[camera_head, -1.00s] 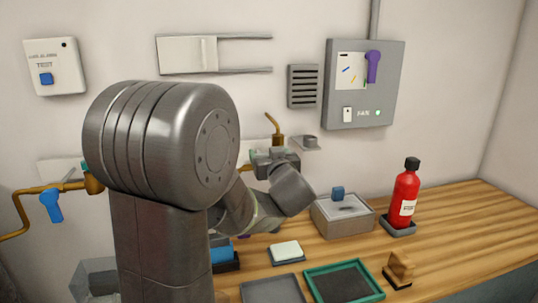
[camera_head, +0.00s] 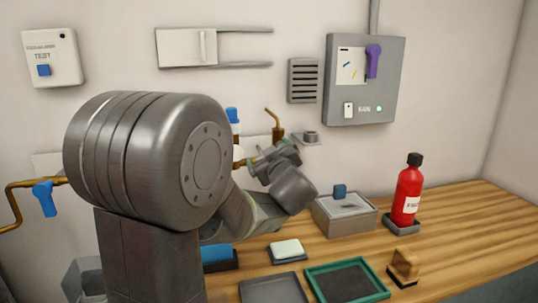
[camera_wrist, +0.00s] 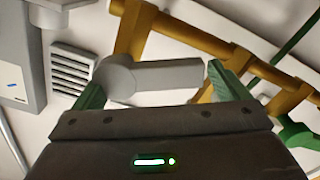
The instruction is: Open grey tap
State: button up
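The grey tap's handle (camera_wrist: 155,78) is a thick grey lever beside a brass pipe (camera_wrist: 135,30) in the wrist view. My gripper (camera_wrist: 158,85) is open, its green fingers apart on either side of the lever. The lever lies crosswise between them; whether either finger touches it I cannot tell. In the head view my gripper (camera_head: 257,158) is at the wall by the brass pipe (camera_head: 241,163), and I cannot make out the grey handle there.
A blue tap handle (camera_head: 45,198) hangs at the far left; another blue handle (camera_head: 232,115) shows behind my arm. A brass spout (camera_head: 276,126) stands close to my gripper. A grey box (camera_head: 345,213) and red bottle (camera_head: 408,192) stand on the wooden bench (camera_head: 470,220).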

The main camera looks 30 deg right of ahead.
jog(key=v, duration=1.3)
jog(key=shift+s+p, duration=0.35)
jog(key=shift+a, duration=0.1)
dwell(0.4)
